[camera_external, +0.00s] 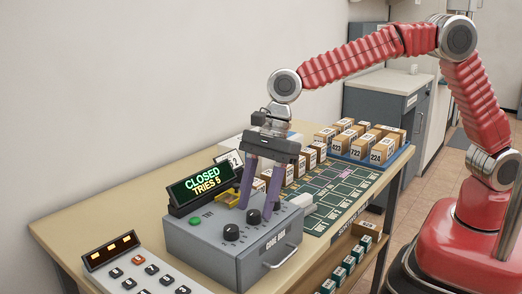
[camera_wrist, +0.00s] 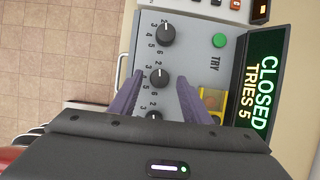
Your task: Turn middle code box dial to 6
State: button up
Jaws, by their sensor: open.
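The grey code box (camera_external: 205,257) stands on the table with black dials on its top. The middle dial (camera_wrist: 159,77) shows in the wrist view between my two purple fingertips, and in the external view (camera_external: 254,216). I cannot read for certain which number it points to. My gripper (camera_external: 256,212) points down over the box, open, with one finger on either side of the middle dial; I cannot tell whether they touch it. Another dial (camera_wrist: 166,33) is clear of the fingers; the third (camera_wrist: 153,115) is partly hidden by my gripper. The display (camera_external: 203,183) reads CLOSED, TRIES 5.
A green TRY button (camera_wrist: 219,40) sits beside the dials. A keypad (camera_external: 145,275) stands at the front left. A handle (camera_external: 280,258) sticks out of the box's front. Several numbered parcels (camera_external: 380,148) and a green sorting mat (camera_external: 340,198) lie behind and to the right.

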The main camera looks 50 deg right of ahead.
jog(key=shift+a+f, duration=0.25)
jog(key=shift+f, duration=0.3)
jog(key=shift+c, duration=0.6)
jog(key=c, duration=0.9)
